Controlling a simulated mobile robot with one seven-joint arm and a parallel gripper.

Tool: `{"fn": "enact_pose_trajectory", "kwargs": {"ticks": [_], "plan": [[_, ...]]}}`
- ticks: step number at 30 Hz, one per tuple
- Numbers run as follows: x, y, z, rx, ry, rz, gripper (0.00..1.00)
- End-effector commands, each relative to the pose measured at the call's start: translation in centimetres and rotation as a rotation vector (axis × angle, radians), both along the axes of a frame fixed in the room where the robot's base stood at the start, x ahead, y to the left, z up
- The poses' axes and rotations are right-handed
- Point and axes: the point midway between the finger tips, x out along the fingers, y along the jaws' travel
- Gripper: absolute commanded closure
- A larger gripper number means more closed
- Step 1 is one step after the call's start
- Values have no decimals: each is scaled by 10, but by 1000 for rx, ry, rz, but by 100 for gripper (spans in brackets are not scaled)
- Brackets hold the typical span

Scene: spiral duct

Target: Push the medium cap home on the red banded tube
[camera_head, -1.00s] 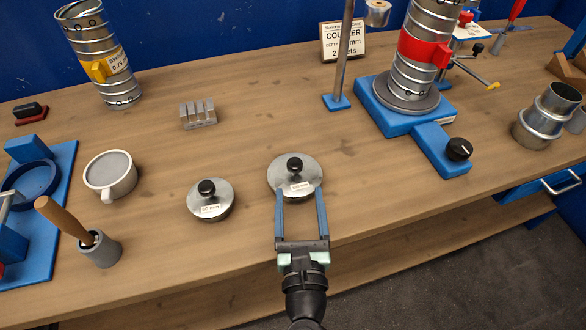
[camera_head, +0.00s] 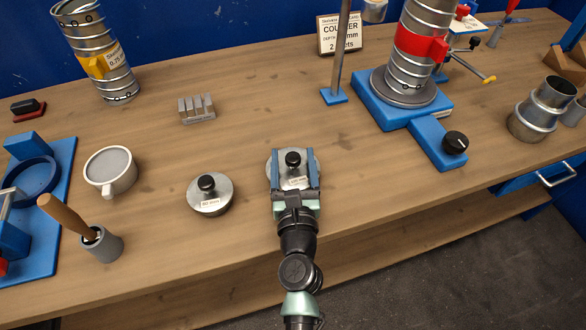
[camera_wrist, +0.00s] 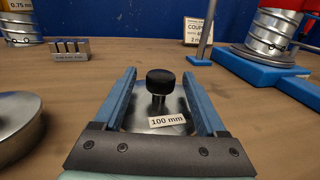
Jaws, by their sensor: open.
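A round metal cap with a black knob (camera_head: 292,160) sits on the bench; in the wrist view its label (camera_wrist: 167,120) reads 100 mm. My gripper (camera_head: 292,158) is open, with one blue finger on each side of the knob. The fingers do not touch the knob, which stands between them in the wrist view (camera_wrist: 160,82). A second metal cap (camera_head: 210,195) with a black knob lies to the left; its label is too small to read surely. The red banded tube (camera_head: 412,55) is a spiral metal duct upright on a blue stand at the back right.
The blue stand (camera_head: 440,150) reaches forward with a black dial. A vertical rod (camera_head: 340,55) stands on a small blue base. A yellow banded tube (camera_head: 110,65), a metal slotted block (camera_head: 197,108) and a mug (camera_head: 110,172) are to the left. The bench between cap and stand is clear.

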Motion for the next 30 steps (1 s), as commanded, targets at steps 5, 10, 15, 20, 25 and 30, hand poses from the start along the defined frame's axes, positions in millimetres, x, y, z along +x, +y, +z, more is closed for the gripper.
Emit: {"fn": "enact_pose_trajectory", "kwargs": {"ticks": [5,10,15,20,25,30], "plan": [[0,0,0,0,0,0,50],[0,0,0,0,0,0,80],[0,0,0,0,0,0,100],[0,0,1,0,-2,0,100],[0,0,1,0,-2,0,100],[0,0,8,0,-2,0,100]]}}
